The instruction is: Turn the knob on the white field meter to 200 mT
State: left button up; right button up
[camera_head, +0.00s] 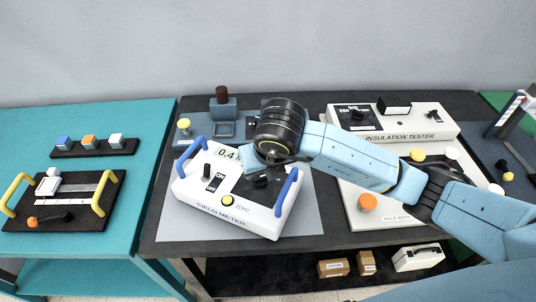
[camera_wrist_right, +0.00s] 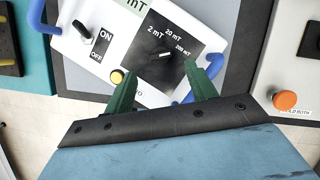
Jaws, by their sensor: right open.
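The white field meter (camera_head: 235,195) lies on a grey mat, with blue handles at its sides. Its display (camera_head: 228,154) reads about 0.4, partly hidden by my right wrist. The black range knob (camera_head: 262,181) also shows in the right wrist view (camera_wrist_right: 165,55), on a dark panel marked 2 mT, 20 mT and 200 mT. A short light mark shows on the knob; which label it points at is hard to tell. My right gripper (camera_wrist_right: 163,70) is open, its green fingers apart on either side of the knob in that view, with nothing held. My left gripper is out of view.
The meter also has an ON/OFF switch (camera_head: 214,183) and a yellow ZERO button (camera_head: 227,200). A teal table (camera_head: 100,160) with a dark handled board (camera_head: 70,208) is at left.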

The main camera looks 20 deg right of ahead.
jog(key=v, duration=0.7)
jog(key=shift+r, duration=0.35)
jog(key=shift+s, duration=0.1)
